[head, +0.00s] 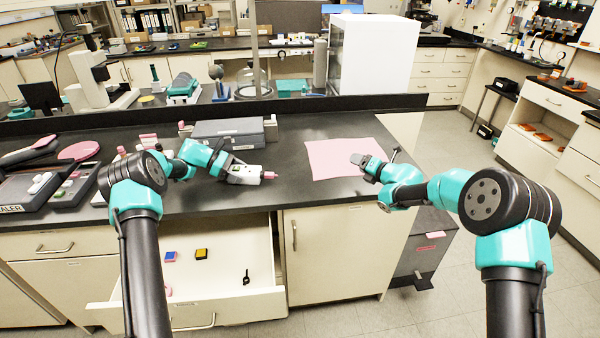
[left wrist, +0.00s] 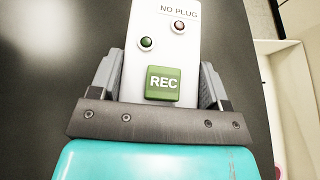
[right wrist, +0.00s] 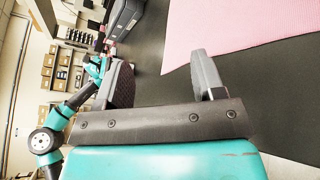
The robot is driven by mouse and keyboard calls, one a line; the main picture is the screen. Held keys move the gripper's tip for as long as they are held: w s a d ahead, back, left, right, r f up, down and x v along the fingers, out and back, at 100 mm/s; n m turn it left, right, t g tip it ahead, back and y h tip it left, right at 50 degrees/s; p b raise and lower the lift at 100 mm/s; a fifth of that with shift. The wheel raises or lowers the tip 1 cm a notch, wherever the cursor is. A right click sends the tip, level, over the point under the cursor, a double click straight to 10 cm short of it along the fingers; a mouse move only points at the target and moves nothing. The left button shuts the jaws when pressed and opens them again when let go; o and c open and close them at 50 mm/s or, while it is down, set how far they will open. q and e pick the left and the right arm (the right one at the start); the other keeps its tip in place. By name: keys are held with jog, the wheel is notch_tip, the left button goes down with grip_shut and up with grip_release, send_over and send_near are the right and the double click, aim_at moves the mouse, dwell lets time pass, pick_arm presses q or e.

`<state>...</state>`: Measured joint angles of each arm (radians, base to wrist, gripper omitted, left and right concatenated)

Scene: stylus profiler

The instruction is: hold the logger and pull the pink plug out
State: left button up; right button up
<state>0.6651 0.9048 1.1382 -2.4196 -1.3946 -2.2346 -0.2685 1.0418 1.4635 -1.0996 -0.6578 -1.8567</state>
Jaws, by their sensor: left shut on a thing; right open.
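The white logger (head: 246,174) is on or just above the black bench in the head view; I cannot tell if it touches the bench. The pink plug (head: 269,175) sits at its right end. My left gripper (head: 228,172) is shut on the logger's left part. In the left wrist view the logger (left wrist: 165,50) lies between the fingers, with a green REC button, two small lights and the words "NO PLUG". The plug is out of that view. My right gripper (head: 362,160) is open and empty near the pink mat's right part, apart from the plug.
A pink mat (head: 335,158) lies flat right of the logger and shows in the right wrist view (right wrist: 240,40). A grey case (head: 228,132) stands behind the logger. Below, an open drawer (head: 225,285) holds small blocks. Trays and pink items crowd the bench's left.

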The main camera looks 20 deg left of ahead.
aim_at(272, 174)
jog(key=s+a+n+g, duration=0.1)
jog(key=a+n, duration=0.1)
jog(key=a, duration=0.1)
jog(key=s+a+n+g, duration=0.1)
jog(key=s+a+n, duration=0.1)
jog(key=a+n, duration=0.1)
jog(key=s+a+n+g+y, duration=0.1)
jog(key=a+n, duration=0.1)
jog(key=a, duration=0.2)
jog(key=shift+s+a+n+g, duration=0.1)
jog(key=shift+s+n+g, duration=0.05)
jog(key=shift+n+g, duration=0.15)
jog(key=s+a+n+g, duration=0.1)
jog(key=a+n, duration=0.1)
jog(key=s+a+n+g, duration=0.1)
jog(key=s+a+n, duration=0.1)
jog(key=a, duration=0.1)
jog(key=s+a+f+n+g, duration=0.1)
jog(key=s+a+n, duration=0.1)
jog(key=shift+s+a+f+n+h, duration=0.1)
jog(key=shift+a+n+h, duration=0.2)
jog(key=shift+a+n, duration=0.1)
jog(key=shift+s+a+f+n, duration=0.1)
jog(key=shift+s+a+n, duration=0.25)
jog(key=shift+n, duration=0.05)
jog(key=shift+x, duration=6)
jog(key=shift+s+f, duration=0.1)
jog(key=shift+d, duration=0.1)
grip_shut()
